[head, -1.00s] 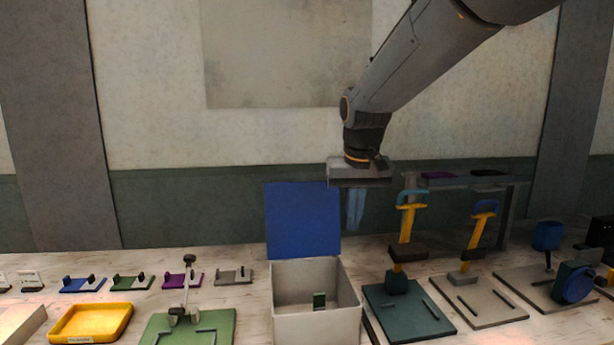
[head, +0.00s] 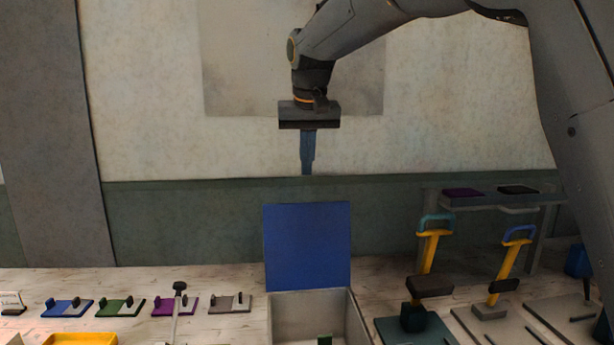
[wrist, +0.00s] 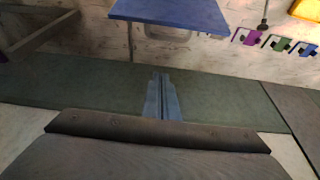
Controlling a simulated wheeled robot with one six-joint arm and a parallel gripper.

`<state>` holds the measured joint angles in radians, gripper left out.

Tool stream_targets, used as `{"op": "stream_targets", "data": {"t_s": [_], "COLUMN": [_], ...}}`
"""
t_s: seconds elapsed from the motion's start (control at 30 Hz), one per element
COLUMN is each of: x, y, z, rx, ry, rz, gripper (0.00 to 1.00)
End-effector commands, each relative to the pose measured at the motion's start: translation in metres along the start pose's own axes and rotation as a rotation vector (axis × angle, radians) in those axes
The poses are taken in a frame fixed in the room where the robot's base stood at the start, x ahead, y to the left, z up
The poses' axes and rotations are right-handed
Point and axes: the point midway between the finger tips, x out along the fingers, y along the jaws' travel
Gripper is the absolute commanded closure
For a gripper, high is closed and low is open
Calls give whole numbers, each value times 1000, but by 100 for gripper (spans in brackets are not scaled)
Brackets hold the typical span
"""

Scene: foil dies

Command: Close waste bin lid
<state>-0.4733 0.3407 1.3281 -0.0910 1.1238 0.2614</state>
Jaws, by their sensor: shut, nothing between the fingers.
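The waste bin is a pale box (head: 358,325) at the lower middle of the head view, cut off by the bottom edge. Its blue lid (head: 307,246) stands upright at the bin's back edge, so the bin is open. The lid also shows at the top of the wrist view (wrist: 170,14). A small green thing (head: 325,340) is partly visible inside the bin. My gripper (head: 307,172) points down above the lid's top edge, apart from it in the picture. Its fingers (wrist: 163,78) are shut and empty.
To the left lie small blue (head: 67,307), green (head: 119,307), purple (head: 174,305) and grey (head: 230,303) holders and a yellow tray (head: 80,339). To the right stand two yellow-handled presses (head: 428,255) (head: 510,262) and a raised shelf (head: 490,200).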

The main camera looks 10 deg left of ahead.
Motion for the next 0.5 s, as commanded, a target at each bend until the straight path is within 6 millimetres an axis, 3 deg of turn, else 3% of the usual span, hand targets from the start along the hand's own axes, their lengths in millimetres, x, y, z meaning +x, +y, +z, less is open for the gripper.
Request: {"op": "stream_targets", "data": {"t_s": [0.5], "x": [92], "y": [2], "z": [1], "rx": [2], "ry": [-5], "rz": [2], "gripper": [100]}}
